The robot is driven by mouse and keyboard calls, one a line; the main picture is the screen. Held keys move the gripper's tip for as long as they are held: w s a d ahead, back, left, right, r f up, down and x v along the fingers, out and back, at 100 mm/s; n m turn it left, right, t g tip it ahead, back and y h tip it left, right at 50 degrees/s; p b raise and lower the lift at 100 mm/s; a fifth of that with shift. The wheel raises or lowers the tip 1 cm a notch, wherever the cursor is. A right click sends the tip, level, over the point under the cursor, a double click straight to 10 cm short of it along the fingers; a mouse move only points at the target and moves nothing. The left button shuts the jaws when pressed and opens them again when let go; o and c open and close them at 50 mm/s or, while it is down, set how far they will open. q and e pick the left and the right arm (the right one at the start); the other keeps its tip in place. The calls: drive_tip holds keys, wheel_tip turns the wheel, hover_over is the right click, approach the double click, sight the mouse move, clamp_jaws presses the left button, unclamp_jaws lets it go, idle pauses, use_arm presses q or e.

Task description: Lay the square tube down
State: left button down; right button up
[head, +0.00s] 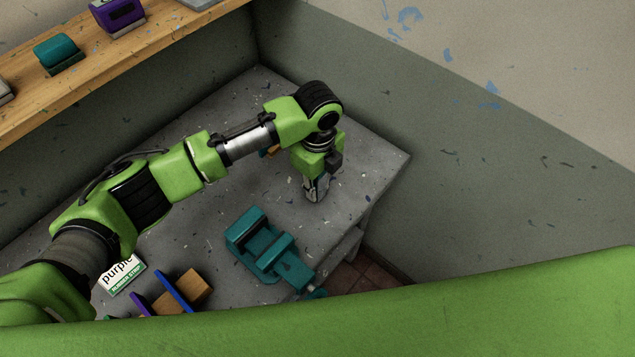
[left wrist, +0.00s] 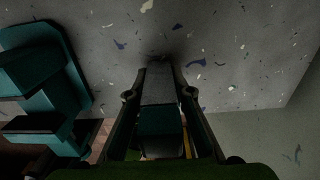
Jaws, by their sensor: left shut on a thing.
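My left gripper (head: 317,192) points down over the grey bench (head: 225,225), near its right end. In the left wrist view, the fingers of my left gripper (left wrist: 160,75) are closed around a narrow grey piece (left wrist: 159,88), with a dark teal part nearer the palm. The grey piece looks like the square tube, but most of it is hidden by the fingers. In the head view the gripper hides it almost fully. I cannot tell whether its end touches the bench. My right gripper is not in view.
A teal vise (head: 258,240) stands on the bench close to the gripper; it also shows in the left wrist view (left wrist: 45,85). A "purple" card (head: 121,274) and wooden blocks (head: 185,293) with blue and purple plates lie front left. A wooden shelf (head: 115,65) runs along the back wall.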

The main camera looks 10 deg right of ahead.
use_arm(q)
drive_tip(key=shift+f, duration=0.45)
drive_tip(key=c, duration=1.7)
unclamp_jaws()
wheel_tip(320, 180, up, 12)
